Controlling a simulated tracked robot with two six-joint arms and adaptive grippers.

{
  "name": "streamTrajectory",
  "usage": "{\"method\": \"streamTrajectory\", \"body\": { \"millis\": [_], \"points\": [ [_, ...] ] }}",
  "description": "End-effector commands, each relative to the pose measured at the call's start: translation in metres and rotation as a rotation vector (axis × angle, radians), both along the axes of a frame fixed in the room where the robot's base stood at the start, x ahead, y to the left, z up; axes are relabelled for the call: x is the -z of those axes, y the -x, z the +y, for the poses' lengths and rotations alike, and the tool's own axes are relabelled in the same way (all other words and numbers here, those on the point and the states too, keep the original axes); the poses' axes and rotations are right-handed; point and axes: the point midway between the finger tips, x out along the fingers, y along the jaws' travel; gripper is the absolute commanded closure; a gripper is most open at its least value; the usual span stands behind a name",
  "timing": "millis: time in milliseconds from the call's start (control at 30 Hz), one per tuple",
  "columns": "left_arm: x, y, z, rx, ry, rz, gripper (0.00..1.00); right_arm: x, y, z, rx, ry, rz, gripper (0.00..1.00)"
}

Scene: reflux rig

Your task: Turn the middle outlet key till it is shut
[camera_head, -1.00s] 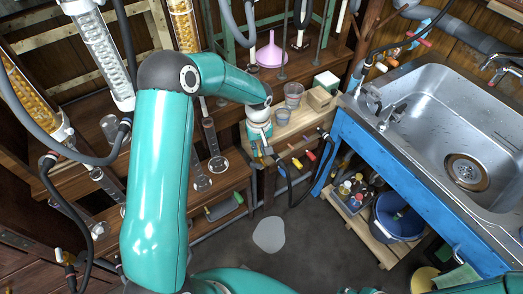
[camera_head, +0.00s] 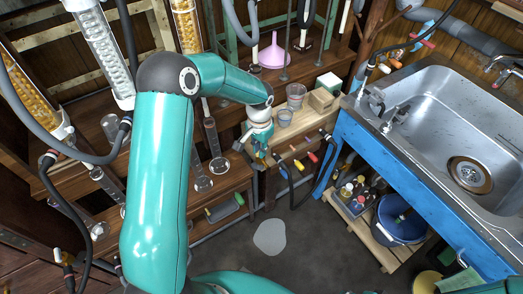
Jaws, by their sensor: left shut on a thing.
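My left gripper (camera_head: 260,150) is at the front edge of the small wooden bench, at the end of my teal arm. Its fingers are small and partly hidden, but they look shut on a small key at the bench front. I cannot tell this key's colour or angle. Just right of it on the bench front are a blue-handled fitting (camera_head: 284,172), an orange key (camera_head: 298,164) and a red key (camera_head: 312,156). I cannot tell which of these is the middle outlet key. My right gripper is not in view.
A pink funnel (camera_head: 272,52) is behind. A steel sink (camera_head: 440,130) on a blue frame stands right. Clear cylinders stand left.

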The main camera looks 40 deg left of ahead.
Motion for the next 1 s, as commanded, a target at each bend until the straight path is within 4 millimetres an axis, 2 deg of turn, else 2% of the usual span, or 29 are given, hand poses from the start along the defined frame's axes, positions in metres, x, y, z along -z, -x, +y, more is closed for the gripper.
{"method": "streamTrajectory", "body": {
  "millis": [200,433,1000],
  "points": [
    [-0.0030,-0.0040,0.0026,0.173,-0.005,-0.013,1.00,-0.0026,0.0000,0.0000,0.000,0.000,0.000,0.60],
    [-0.0030,-0.0047,0.0013,0.295,-0.004,-0.014,1.00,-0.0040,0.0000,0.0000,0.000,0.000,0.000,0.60],
    [-0.0027,-0.0054,-0.0015,0.358,-0.002,-0.016,1.00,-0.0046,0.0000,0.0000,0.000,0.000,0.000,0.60]
  ]
}}
